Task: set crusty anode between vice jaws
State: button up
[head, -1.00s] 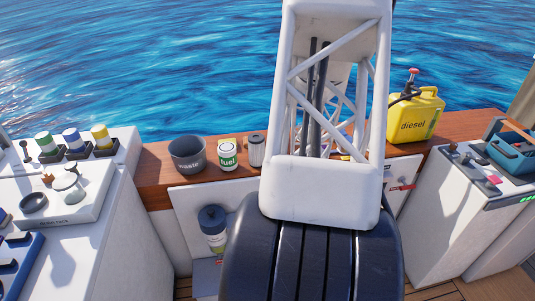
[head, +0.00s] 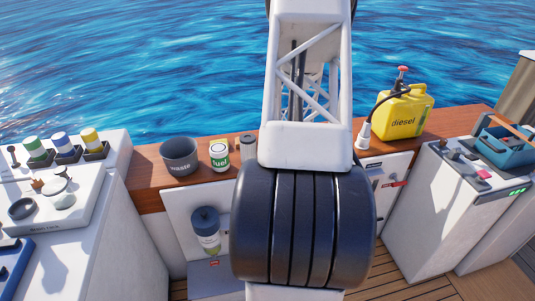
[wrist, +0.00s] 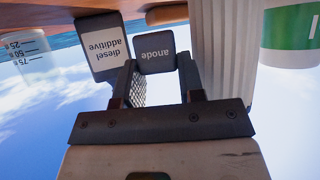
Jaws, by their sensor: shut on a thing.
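In the wrist view my gripper (wrist: 160,70) is shut on a dark block labelled "anode" (wrist: 154,54). The label is upside down in this view, and the block sits between the fingertips. Whether its surface is crusty cannot be told. In the head view my arm hides the gripper and the block. I cannot make out the vice jaws for certain; small dark grey parts (head: 455,156) stand on the right bench, but they are too small to identify.
A bottle labelled "diesel additive" (wrist: 108,45) is close beside the block. A blue toolbox (head: 503,148) is on the right bench.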

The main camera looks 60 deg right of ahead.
jog(key=shift+w+d, duration=0.1)
jog(key=shift+d, duration=0.1)
jog(key=shift+w+d, duration=0.3)
jog(key=shift+d, duration=0.05)
jog(key=shift+f, duration=1.75)
jog(key=shift+f, duration=0.15)
jog(key=o, duration=1.1)
jog(key=shift+v, duration=0.8)
jog(key=v, duration=1)
jog(key=shift+s, duration=0.25)
